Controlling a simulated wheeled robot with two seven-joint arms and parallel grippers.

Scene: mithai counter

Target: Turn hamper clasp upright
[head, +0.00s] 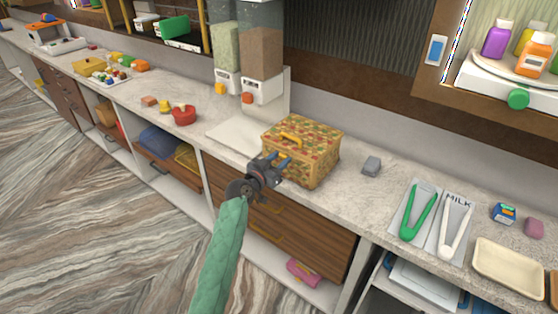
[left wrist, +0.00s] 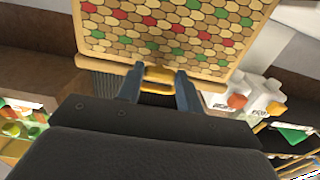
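The hamper (head: 318,158), a box with a red, green and tan tiled pattern, sits near the counter's front edge. A yellow handle (head: 291,138) lies on its lid. In the left wrist view the hamper (left wrist: 165,30) fills the top, and a yellow clasp (left wrist: 158,77) shows at its rim. My left gripper (head: 277,159) is at the hamper's front left side. Its fingers (left wrist: 159,92) are apart, one on each side of the clasp. I cannot tell whether they touch it. The clasp is hidden in the head view. My right gripper is not in view.
A pale board (head: 236,136) and two dispensers (head: 262,85) stand left of and behind the hamper. Brown drawers (head: 310,236) lie below.

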